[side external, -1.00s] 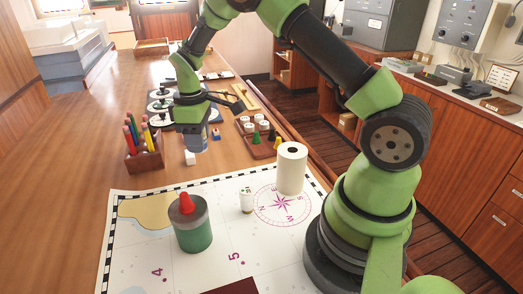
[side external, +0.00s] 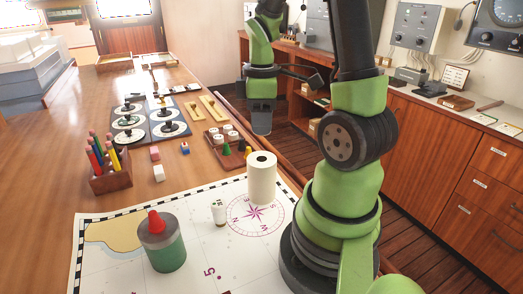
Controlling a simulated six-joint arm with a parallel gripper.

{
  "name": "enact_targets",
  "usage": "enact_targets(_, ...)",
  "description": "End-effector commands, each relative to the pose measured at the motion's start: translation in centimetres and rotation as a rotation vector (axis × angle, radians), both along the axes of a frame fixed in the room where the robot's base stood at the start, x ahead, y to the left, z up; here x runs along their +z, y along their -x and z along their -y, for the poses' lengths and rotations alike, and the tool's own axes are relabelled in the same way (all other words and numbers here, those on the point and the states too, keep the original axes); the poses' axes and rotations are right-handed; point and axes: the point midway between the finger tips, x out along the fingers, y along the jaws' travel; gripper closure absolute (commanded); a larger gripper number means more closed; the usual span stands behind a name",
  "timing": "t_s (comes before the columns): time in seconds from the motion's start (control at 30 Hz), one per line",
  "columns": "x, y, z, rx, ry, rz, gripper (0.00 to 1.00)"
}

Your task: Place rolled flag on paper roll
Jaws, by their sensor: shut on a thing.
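The paper roll (side external: 262,180) is a plain white upright cylinder with a dark hole in its top. It stands on the chart beside the compass rose, with nothing on it. My gripper (side external: 261,128) hangs in the air behind and above the paper roll, near the table's right edge, apart from the roll. It is shut on a grey-blue thing that is hard to tell from the fingers. I cannot tell whether this is the rolled flag. A small white roll-like piece (side external: 219,213) with a dark mark stands on the chart, left of the paper roll.
A green can with a red cone (side external: 163,245) stands on the chart (side external: 110,262). A pencil holder (side external: 110,178), small blocks (side external: 159,173) and a tray of pieces (side external: 225,148) stand farther back. Cabinets (side external: 430,165) line the right side.

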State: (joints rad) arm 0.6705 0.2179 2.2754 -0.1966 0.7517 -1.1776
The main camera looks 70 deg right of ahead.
Motion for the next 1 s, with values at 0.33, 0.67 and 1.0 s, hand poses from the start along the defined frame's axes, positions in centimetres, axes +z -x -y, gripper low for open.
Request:
enact_targets(0.33, -4.1, 0.0, -0.1, 0.001, -0.004, -0.005, 0.83)
enact_targets(0.67, -6.7, 0.0, 0.0, 0.000, 0.001, 0.000, 0.83)
enact_targets(1.0, -7.0, -0.1, 0.0, 0.000, 0.001, 0.000, 0.52)
